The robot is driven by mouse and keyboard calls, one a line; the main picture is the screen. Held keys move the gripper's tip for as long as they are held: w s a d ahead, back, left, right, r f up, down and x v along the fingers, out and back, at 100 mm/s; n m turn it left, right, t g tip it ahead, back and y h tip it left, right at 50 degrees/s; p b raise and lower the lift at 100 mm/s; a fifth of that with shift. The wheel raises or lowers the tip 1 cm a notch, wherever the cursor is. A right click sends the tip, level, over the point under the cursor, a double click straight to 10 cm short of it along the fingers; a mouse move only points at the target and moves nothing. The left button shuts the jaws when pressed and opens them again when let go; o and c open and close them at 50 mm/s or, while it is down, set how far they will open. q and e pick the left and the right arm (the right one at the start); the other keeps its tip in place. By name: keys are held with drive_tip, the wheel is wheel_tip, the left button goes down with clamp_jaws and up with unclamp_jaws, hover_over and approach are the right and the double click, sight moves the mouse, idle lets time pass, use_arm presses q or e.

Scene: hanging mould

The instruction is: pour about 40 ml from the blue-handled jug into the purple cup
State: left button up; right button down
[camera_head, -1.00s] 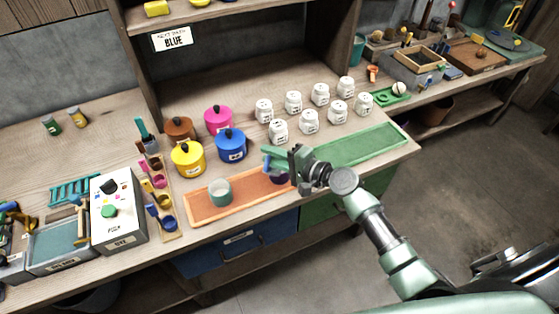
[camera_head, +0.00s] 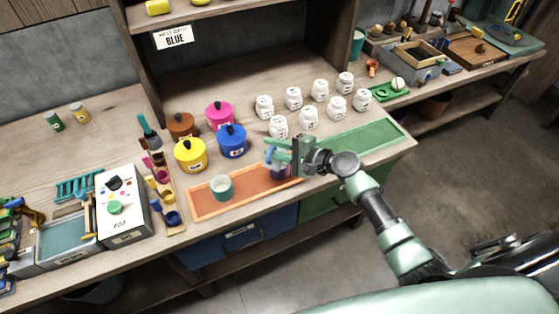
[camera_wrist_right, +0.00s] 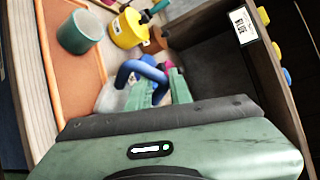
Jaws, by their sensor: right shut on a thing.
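My right gripper (camera_head: 280,147) is shut on the blue handle of a jug (camera_head: 274,158) above the right end of the orange tray (camera_head: 204,207). In the right wrist view, the blue handle (camera_wrist_right: 131,72) stands between the green fingers (camera_wrist_right: 155,92), and the pale see-through body (camera_wrist_right: 109,99) shows to their left. A small dark purple shape, likely the purple cup (camera_head: 283,173), shows beneath the gripper, mostly hidden by gripper and jug. I cannot tell whether the jug touches it or how full the jug is. My left gripper is not in view.
A teal cup (camera_head: 221,187) stands in the orange tray. Blue (camera_head: 232,142) and yellow (camera_head: 190,155) lidded pots stand behind it. Several white jars (camera_head: 309,118) stand behind the green tray (camera_head: 370,136), which is bare. A sign reading BLUE (camera_head: 173,36) hangs above.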

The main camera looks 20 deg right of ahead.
drive_tip(key=shift+w+d, duration=0.15)
drive_tip(key=shift+w+d+f+m, duration=0.1)
drive_tip(key=shift+f+m, duration=0.1)
drive_tip(key=shift+m, duration=0.2)
drive_tip(key=shift+s+a+f+g, duration=0.15)
drive_tip(key=shift+s+a+g, duration=0.15)
drive_tip(key=shift+s+a, duration=0.15)
drive_tip(key=shift+s, duration=0.1)
drive_tip(key=shift+a+m, duration=0.1)
drive_tip(key=shift+m, duration=0.2)
drive_tip(key=shift+f, duration=0.15)
drive_tip(key=shift+y, duration=0.3)
drive_tip(key=shift+w+d+r+m+g+p, duration=0.2)
drive_tip(key=shift+d+m+g+p, duration=0.1)
drive_tip(key=shift+m+p, duration=0.55)
idle(0.5)
